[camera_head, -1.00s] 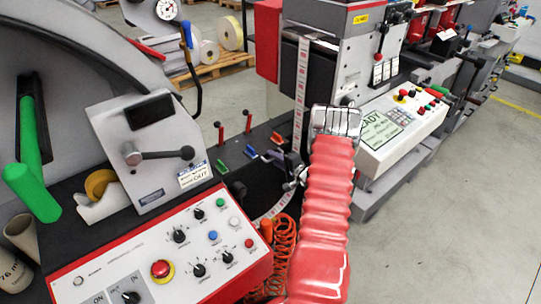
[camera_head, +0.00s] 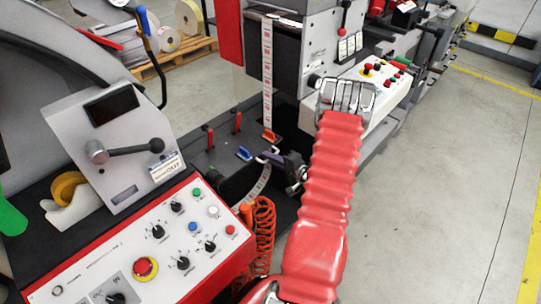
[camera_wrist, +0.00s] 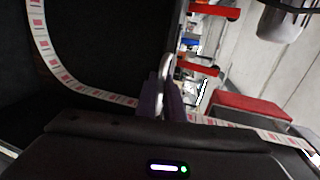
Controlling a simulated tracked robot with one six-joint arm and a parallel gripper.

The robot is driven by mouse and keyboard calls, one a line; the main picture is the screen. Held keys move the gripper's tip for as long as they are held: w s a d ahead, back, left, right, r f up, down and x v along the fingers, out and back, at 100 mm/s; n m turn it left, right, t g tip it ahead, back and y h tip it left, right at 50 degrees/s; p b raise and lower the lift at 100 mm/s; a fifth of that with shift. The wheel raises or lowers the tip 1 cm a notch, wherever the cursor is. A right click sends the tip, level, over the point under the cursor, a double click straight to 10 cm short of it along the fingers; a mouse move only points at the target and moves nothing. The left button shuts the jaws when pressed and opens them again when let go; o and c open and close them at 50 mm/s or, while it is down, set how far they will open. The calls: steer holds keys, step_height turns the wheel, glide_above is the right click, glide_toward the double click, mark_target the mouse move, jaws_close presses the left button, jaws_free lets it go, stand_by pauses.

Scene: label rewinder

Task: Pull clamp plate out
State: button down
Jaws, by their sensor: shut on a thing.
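My gripper (camera_head: 272,158) has dark purple jaws and sits beside the lower end of the label strip. In the wrist view the jaws (camera_wrist: 163,100) are shut around a pale, rounded piece (camera_wrist: 167,70) that sticks out beyond them. It may be part of the clamp plate, but the jaws hide most of it, and I cannot tell how far it sits in or out. In the head view a small blue lever (camera_head: 245,153) and a red-orange lever (camera_head: 270,135) are close to the gripper.
The printed label strip (camera_head: 267,75) hangs down past the levers and also curves through the wrist view (camera_wrist: 55,68). Two red-topped posts stand nearby, one of them here (camera_head: 237,122). The red-edged control panel (camera_head: 150,245) is front left. Bare floor (camera_head: 420,200) lies right.

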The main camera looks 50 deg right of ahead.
steer(key=shift+s+a+f, duration=0.1)
steer(key=shift+s+f, duration=0.25)
steer(key=shift+f, duration=0.05)
steer(key=c, duration=2.2)
jaws_free()
steer(key=o, duration=0.3)
steer(key=shift+w+r, duration=0.1)
steer(key=shift+r, duration=0.05)
steer(key=shift+o, duration=0.3)
steer(key=shift+r, duration=0.1)
steer(key=v, duration=1.3)
steer(key=shift+s, duration=0.35)
